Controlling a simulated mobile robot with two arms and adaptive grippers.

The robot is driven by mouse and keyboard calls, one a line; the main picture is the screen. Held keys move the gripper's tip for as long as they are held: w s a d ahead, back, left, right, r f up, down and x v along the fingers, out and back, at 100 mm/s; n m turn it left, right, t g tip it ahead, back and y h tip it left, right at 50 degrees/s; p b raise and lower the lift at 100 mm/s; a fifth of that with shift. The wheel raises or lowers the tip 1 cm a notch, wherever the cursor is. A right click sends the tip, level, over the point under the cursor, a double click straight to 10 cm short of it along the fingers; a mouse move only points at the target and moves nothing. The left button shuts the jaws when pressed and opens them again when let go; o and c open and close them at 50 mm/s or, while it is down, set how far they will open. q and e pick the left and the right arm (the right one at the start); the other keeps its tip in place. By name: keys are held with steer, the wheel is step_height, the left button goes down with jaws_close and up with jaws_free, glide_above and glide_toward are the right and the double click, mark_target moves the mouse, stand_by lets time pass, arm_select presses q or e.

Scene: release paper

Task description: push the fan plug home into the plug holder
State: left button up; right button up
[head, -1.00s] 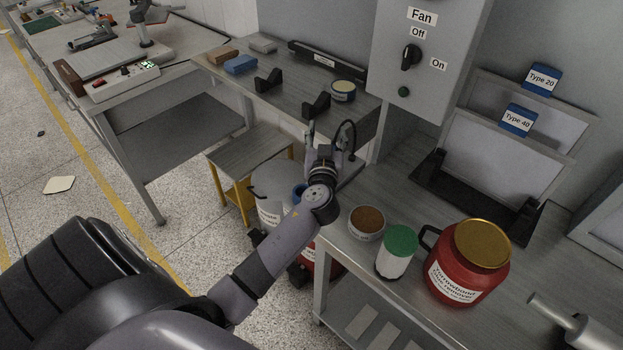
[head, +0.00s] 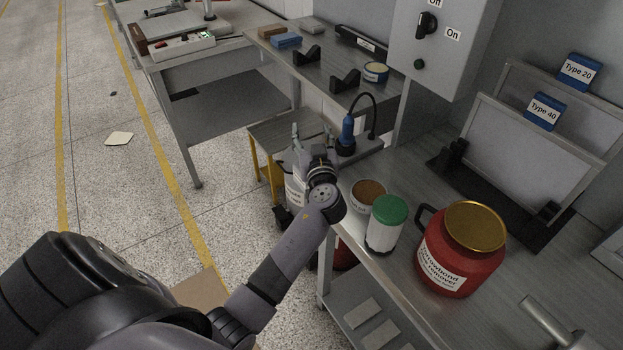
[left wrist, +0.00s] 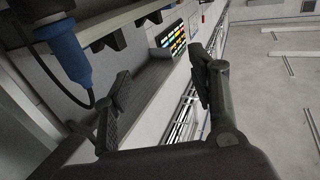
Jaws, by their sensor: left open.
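The fan plug (head: 347,131) is blue and stands upright at the back left of the near bench, with a black cable arching from its top. Its lower end is in the black plug holder (head: 345,149); I cannot tell how deep it sits. My left gripper (head: 311,138) is open and empty, just left of the plug and apart from it. In the left wrist view the plug (left wrist: 68,54) is at the upper left, outside the open fingers (left wrist: 160,75), with its collar in the dark holder (left wrist: 42,14). My right gripper is not in view.
A brown-topped tin (head: 368,193), a green-lidded jar (head: 386,225) and a red can (head: 460,255) stand on the near bench beside my left arm. The grey fan switch box (head: 440,40) hangs above. A yellow-legged stool (head: 262,140) stands left of the gripper.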

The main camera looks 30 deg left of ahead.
arm_select(q)
step_height(320, 180, down, 6)
steer(key=b, duration=0.2)
steer(key=shift+w+a+b, duration=0.1)
steer(key=shift+w+b, duration=0.05)
steer(key=shift+b, duration=0.2)
steer(key=v, duration=0.4)
steer(key=r+v, duration=0.1)
steer(key=v, duration=0.1)
steer(key=shift+d+b, duration=0.25)
steer(key=shift+b, duration=0.15)
steer(key=shift+s+d, duration=0.45)
steer(key=shift+s, duration=0.1)
